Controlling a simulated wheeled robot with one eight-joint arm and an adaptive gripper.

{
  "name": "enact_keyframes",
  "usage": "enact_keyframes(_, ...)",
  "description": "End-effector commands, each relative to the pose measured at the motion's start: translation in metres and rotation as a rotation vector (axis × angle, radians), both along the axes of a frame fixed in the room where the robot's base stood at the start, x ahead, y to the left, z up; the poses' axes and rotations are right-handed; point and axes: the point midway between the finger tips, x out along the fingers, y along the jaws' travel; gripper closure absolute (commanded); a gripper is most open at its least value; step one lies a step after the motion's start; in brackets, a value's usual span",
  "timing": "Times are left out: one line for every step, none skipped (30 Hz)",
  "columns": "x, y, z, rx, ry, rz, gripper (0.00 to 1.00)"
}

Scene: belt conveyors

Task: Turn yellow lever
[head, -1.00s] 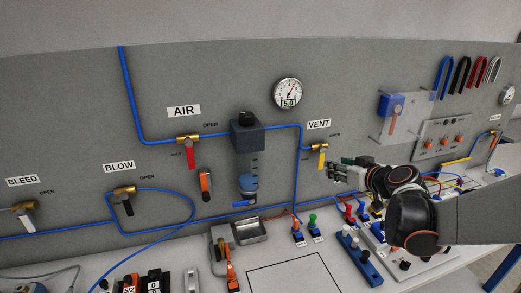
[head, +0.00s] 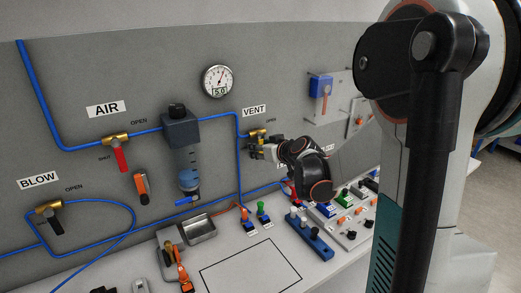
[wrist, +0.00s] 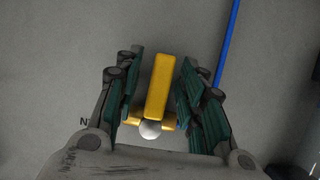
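The yellow lever (wrist: 158,85) belongs to the brass VENT valve (head: 257,134) on the grey panel. In the wrist view it lies between my gripper's (wrist: 160,88) two green-padded fingers, with a narrow gap on each side. A round silvery pivot (wrist: 150,129) shows at its lower end. In the head view my gripper (head: 257,151) is at the VENT valve and hides most of the lever. The gripper is open around the lever, not clamped on it.
A blue hose (wrist: 228,38) runs right of the fingers in the wrist view. In the head view the filter unit (head: 184,150) and the red AIR lever (head: 121,160) are left of the VENT valve. The bench below carries several switches and a tray (head: 199,229).

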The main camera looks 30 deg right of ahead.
Motion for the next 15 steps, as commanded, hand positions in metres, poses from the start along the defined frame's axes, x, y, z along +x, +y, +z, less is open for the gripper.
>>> enact_keyframes(-0.0001,0.0000,0.0000,0.000,0.000,0.000,0.66)
enact_keyframes(-0.0002,-0.0001,0.0001,0.000,0.000,0.000,0.72)
enact_keyframes(-0.0002,0.0000,0.0001,0.000,0.000,0.000,0.81)
enact_keyframes(-0.0002,-0.0001,0.0000,0.000,0.000,0.000,0.88)
enact_keyframes(-0.0002,-0.0001,0.0000,0.000,0.000,0.000,0.95)
enact_keyframes(-0.0002,-0.0001,0.0000,0.000,0.000,0.000,1.00)
enact_keyframes(-0.0003,-0.0001,0.0000,0.000,0.000,0.000,1.00)
enact_keyframes(-0.0003,-0.0001,0.0000,0.000,0.000,0.000,1.00)
enact_keyframes(-0.0003,-0.0001,0.0000,0.000,0.000,0.000,1.00)
enact_keyframes(-0.0003,-0.0001,0.0000,0.000,0.000,0.000,1.00)
enact_keyframes(-0.0003,-0.0002,0.0000,-0.004,0.000,-0.001,1.00)
enact_keyframes(-0.0003,-0.0008,0.0000,-0.020,-0.001,-0.001,1.00)
enact_keyframes(-0.0003,-0.0017,0.0000,-0.041,-0.001,0.000,1.00)
enact_keyframes(-0.0001,-0.0026,0.0001,-0.070,-0.002,0.000,1.00)
enact_keyframes(-0.0001,-0.0045,0.0002,-0.115,-0.004,0.000,1.00)
